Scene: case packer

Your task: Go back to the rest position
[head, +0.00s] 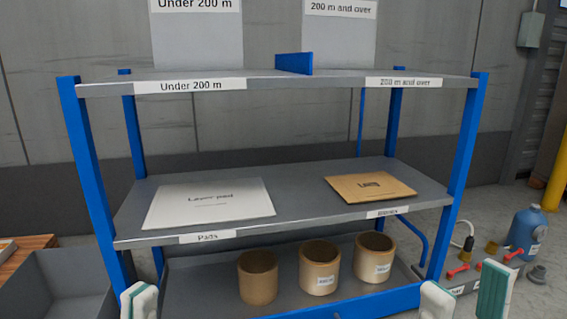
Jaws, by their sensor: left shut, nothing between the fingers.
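My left gripper (139,301) shows at the bottom left edge, in front of the shelf rack (300,220). Its pale, green-edged fingertips are together and hold nothing. My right gripper (464,297) shows at the bottom right, in front of the rack's right end. Its two fingertips stand well apart with nothing seen between them. The lower parts of both grippers are cut off by the frame edge.
The rack's middle shelf holds a white layer pad (210,203) and a brown pad (369,187). Several cardboard cores (319,267) stand on the bottom shelf. A grey bin (65,283) is at left. A blue bottle (526,233) and red-handled tools (458,270) are at right.

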